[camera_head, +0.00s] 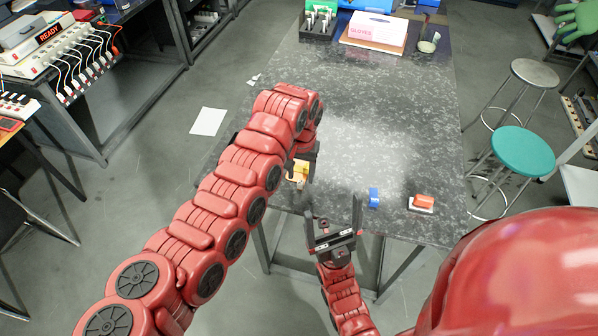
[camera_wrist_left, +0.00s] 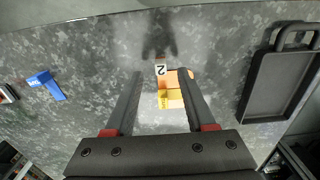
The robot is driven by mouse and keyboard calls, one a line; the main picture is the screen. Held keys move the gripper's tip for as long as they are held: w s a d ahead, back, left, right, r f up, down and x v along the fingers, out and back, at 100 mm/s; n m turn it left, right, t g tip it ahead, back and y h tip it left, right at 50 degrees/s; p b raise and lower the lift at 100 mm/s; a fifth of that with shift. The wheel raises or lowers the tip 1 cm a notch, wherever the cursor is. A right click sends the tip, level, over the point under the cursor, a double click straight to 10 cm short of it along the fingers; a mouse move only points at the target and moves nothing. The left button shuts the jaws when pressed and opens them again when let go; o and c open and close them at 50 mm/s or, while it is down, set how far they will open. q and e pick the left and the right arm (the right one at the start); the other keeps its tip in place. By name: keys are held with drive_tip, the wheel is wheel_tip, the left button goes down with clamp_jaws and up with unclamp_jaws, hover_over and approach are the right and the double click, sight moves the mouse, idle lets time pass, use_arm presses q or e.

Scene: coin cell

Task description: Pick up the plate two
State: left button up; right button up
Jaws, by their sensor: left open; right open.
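A small yellow and orange piece (camera_wrist_left: 174,96) lies on the dark speckled table, with a white tag marked "2" (camera_wrist_left: 160,70) at its upper left edge. It also shows, partly hidden by my left arm, as a yellow patch in the head view (camera_head: 299,171). My left gripper (camera_head: 304,156) is open above it. In the left wrist view its two fingers (camera_wrist_left: 160,76) stand on either side of the tag, and the right finger covers part of the piece. I cannot tell the height gap. My right gripper (camera_head: 333,222) is open and empty near the table's front edge.
A blue block (camera_head: 374,197) and an orange piece on a white base (camera_head: 422,202) lie right of the grippers. A black handled tray (camera_wrist_left: 281,83) lies to the right in the wrist view. A glove box (camera_head: 377,30) stands at the back. The table's middle is clear.

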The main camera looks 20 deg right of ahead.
use_arm(q)
drive_tip(key=shift+f+p, duration=0.35)
drive_tip(key=shift+f, duration=1.05)
clamp_jaws()
drive_tip(key=shift+w+r, duration=0.1)
drive_tip(key=shift+r, duration=0.05)
